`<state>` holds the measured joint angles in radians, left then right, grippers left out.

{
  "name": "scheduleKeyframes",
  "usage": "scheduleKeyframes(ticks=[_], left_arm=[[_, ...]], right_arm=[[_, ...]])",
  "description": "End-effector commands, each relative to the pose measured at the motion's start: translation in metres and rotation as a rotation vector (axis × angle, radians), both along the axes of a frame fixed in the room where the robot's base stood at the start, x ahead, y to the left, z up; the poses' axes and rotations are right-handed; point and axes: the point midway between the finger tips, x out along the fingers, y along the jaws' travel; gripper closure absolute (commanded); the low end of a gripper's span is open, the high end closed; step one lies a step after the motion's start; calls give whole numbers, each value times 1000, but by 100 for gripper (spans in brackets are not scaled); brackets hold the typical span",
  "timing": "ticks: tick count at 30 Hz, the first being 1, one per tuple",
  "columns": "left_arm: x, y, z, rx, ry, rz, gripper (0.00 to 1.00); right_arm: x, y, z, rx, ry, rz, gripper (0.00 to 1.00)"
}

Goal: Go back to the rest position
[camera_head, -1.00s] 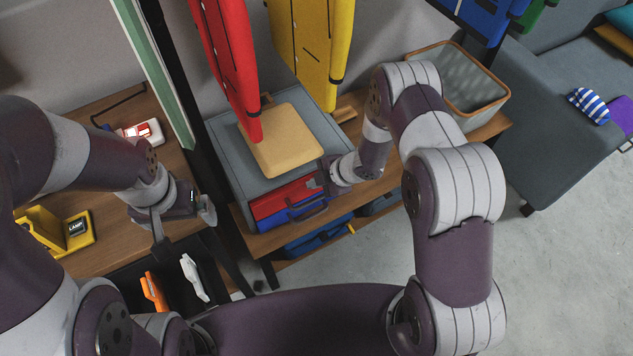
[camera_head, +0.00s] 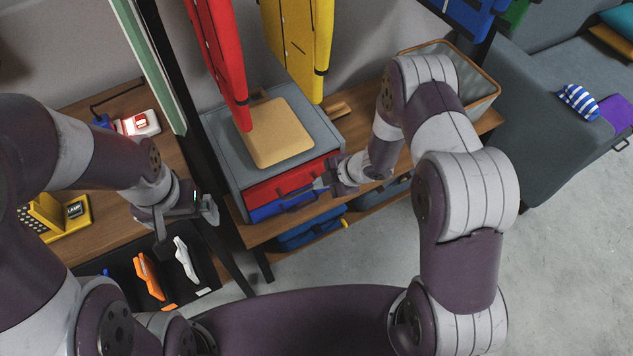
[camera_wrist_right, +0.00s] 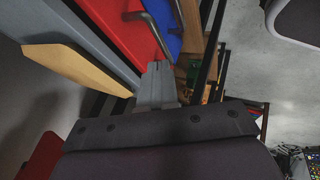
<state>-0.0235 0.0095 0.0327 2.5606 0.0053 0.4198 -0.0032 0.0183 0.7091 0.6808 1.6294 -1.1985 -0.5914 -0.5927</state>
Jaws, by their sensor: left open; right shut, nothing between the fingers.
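My left gripper (camera_head: 186,226) is open and empty, in front of the wooden desk at the left, above the dark tray with tools. My right gripper (camera_head: 331,174) is shut with nothing in it, just to the right of the red drawer (camera_head: 290,182) of the grey drawer box (camera_head: 225,150). In the right wrist view its closed fingers (camera_wrist_right: 158,85) show close to the handle on the red drawer front; I cannot tell whether they touch.
A wooden board (camera_head: 275,133) lies on the box. A basket (camera_head: 478,93) stands behind my right arm. The dark tray (camera_head: 100,268) holds orange and white tools. Floor at the right is free.

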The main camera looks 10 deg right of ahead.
Motion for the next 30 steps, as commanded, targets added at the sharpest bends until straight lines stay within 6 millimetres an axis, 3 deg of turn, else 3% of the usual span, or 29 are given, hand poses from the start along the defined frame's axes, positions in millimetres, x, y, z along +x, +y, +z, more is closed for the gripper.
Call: scheduleKeyframes(ticks=[3, 10, 20, 23, 25, 27, 30], left_arm=[[0, 0, 6, 0, 1, 0, 0], [0, 0, 12, 0, 1, 0, 0], [0, 0, 11, 0, 1, 0, 0], [0, 0, 12, 0, 1, 0, 0], [0, 0, 24, 0, 2, 0, 0], [0, 0, 43, 0, 1, 0, 0], [0, 0, 65, 0, 0, 0, 0]], right_arm=[[-8, -13, 22, 0, -1, -2, 100], [-19, -31, 49, -1, 0, 0, 100], [-23, -37, 48, -10, 26, -31, 100], [-38, -73, 32, -110, 198, -336, 100], [-56, -111, 64, -200, 340, -725, 100], [-89, -134, 124, -242, 472, -1125, 100], [-140, -129, 199, -204, 630, -1521, 100]])
